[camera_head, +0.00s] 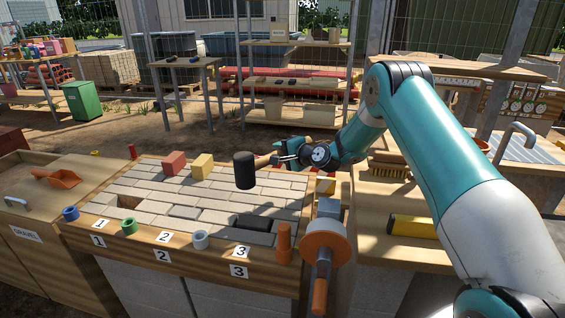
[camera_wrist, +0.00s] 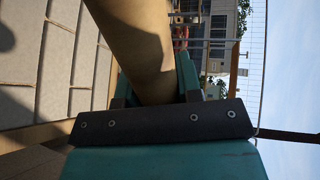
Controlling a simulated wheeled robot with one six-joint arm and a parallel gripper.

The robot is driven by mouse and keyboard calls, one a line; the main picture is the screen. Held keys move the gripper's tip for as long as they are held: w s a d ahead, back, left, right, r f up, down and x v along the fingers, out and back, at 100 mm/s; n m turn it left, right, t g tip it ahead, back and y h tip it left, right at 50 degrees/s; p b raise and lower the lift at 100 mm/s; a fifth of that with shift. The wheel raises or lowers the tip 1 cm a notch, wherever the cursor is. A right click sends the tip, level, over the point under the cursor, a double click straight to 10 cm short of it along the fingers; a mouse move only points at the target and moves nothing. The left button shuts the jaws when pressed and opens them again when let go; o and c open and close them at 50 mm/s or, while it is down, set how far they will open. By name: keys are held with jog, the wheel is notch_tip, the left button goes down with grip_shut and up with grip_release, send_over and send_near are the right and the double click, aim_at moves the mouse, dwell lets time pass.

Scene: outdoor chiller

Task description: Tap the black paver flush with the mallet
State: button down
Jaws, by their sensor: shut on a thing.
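The black paver (camera_head: 253,222) lies among the pale pavers near the front right of the paved bench top (camera_head: 142,209), behind the number 3 labels. I cannot tell how high it sits against its neighbours. My gripper (camera_head: 283,158) is shut on the wooden handle of the mallet (camera_head: 244,170). The mallet's black head hangs above the pavers, behind and above the black paver, apart from it. In the wrist view the handle (camera_wrist: 140,45) runs up from between the jaws, and the mallet head is out of sight.
A red block (camera_head: 174,163) and a yellow block (camera_head: 203,166) stand at the back of the paving. Blue, green and white rings sit along the front edge. An orange-handled tool (camera_head: 323,245) stands at the right. A brush (camera_head: 388,165) lies on the right bench.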

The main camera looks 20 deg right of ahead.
jog(key=shift+w+d+r+n+y, duration=0.25)
jog(key=shift+w+n+y, duration=0.15)
jog(key=shift+y, duration=0.1)
notch_tip(320, 180, down, 9)
jog(key=b, duration=0.7)
jog(key=shift+s, duration=0.15)
jog(key=shift+r, duration=0.1)
jog(key=shift+r+p, duration=0.5)
jog(key=shift+r, duration=0.2)
